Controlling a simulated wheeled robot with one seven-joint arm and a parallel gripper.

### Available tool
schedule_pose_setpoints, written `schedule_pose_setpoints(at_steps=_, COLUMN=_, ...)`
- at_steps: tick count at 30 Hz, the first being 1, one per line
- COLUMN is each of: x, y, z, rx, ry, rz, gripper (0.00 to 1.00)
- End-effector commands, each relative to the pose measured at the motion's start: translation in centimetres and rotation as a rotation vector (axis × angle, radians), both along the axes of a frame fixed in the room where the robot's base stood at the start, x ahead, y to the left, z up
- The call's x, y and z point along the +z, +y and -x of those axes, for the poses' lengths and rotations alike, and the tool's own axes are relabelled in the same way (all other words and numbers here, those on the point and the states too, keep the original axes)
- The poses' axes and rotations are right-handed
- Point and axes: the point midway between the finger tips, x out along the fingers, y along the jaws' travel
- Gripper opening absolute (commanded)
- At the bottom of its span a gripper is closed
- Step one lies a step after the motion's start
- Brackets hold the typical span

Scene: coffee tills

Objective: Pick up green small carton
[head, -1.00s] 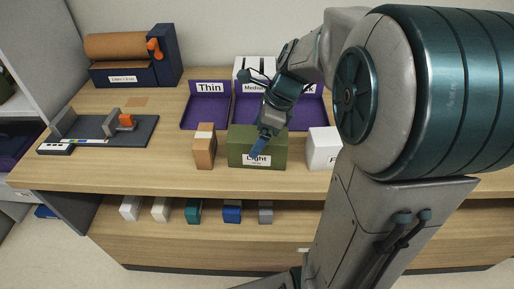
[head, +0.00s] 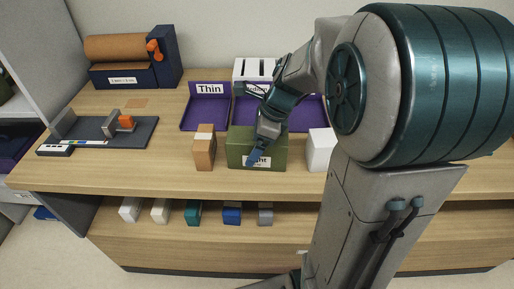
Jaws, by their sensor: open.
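A green carton (head: 268,145) with a white label ending in "ght" stands on the counter. A small teal-green carton (head: 193,212) stands on the lower shelf in a row of small cartons. My gripper (head: 255,155) is open and points down in front of the labelled green carton, covering part of its front and label. I cannot tell whether it touches that carton.
A brown carton (head: 204,148) and a white carton (head: 320,149) flank the green one. Purple trays (head: 206,113) stand behind. White (head: 130,209), cream (head: 161,210), blue (head: 232,214) and grey (head: 265,214) cartons share the lower shelf. My arm hides the right side.

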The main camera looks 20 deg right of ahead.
Motion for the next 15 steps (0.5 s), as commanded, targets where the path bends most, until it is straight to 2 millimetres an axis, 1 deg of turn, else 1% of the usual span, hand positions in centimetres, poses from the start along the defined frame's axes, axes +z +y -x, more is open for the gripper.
schedule_pose_setpoints(at_steps=6, x=-0.03, y=0.0, z=0.0, rx=0.0, ry=0.0, rz=0.0, gripper=0.87)
schedule_pose_setpoints(at_steps=7, x=-0.03, y=0.0, z=0.0, rx=0.0, ry=0.0, rz=0.0, gripper=0.84)
schedule_pose_setpoints(at_steps=13, x=-0.02, y=-0.01, z=-0.01, rx=0.0, ry=0.0, rz=0.0, gripper=0.29)
schedule_pose_setpoints(at_steps=15, x=0.03, y=0.0, z=-0.03, rx=0.001, ry=-0.001, rz=0.0, gripper=0.28)
